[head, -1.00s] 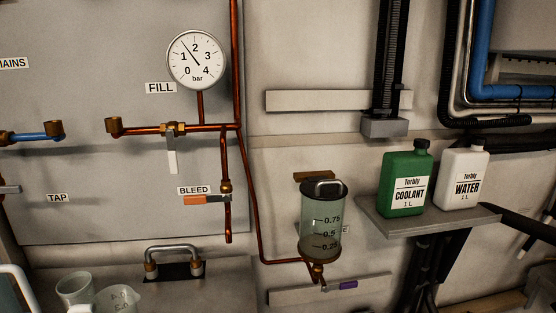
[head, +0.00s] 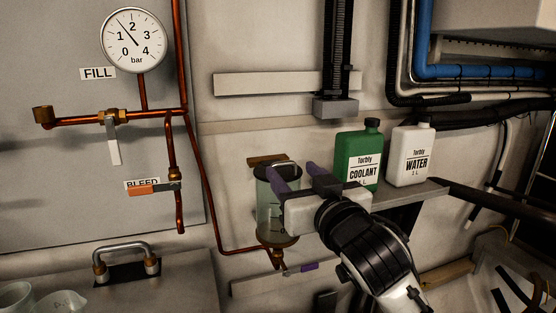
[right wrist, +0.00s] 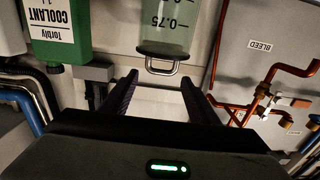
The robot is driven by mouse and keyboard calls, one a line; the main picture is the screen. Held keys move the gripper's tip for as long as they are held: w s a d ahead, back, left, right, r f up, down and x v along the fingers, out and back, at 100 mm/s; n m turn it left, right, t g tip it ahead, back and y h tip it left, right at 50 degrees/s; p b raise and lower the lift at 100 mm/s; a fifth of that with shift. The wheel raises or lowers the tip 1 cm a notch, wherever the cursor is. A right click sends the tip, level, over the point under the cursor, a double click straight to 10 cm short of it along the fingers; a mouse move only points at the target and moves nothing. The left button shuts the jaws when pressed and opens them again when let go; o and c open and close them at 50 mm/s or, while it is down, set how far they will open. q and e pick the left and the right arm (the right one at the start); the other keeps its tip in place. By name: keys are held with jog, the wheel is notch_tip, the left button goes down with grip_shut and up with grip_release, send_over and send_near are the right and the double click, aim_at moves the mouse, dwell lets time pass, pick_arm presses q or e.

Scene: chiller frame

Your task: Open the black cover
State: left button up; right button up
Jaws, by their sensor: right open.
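The black cover (head: 266,171) sits on top of the clear graduated reservoir (head: 268,215) on the wall. In the head view my right gripper (head: 297,172) partly hides the cover and its metal handle. In the right wrist view the picture is turned over, and the cover (right wrist: 164,50) with its handle (right wrist: 161,70) shows below the reservoir body. My right gripper (right wrist: 160,82) is open and empty, with its two dark purple fingers spread to either side of the handle. I cannot tell whether a finger touches it. My left gripper is not in view.
A green coolant bottle (head: 357,157) and a white water bottle (head: 409,157) stand on a shelf (head: 432,188) close to the right of my gripper. Copper pipes (head: 201,185) run left of the reservoir. A black vertical rail (head: 338,50) hangs above.

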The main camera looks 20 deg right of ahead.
aim_at(278, 169)
jog(key=w, duration=0.8)
jog(key=shift+w+a+p, duration=0.15)
jog(key=shift+w+p, duration=0.1)
jog(key=shift+p, duration=0.05)
jog(key=shift+w, duration=0.7)
jog(key=shift+c, duration=0.2)
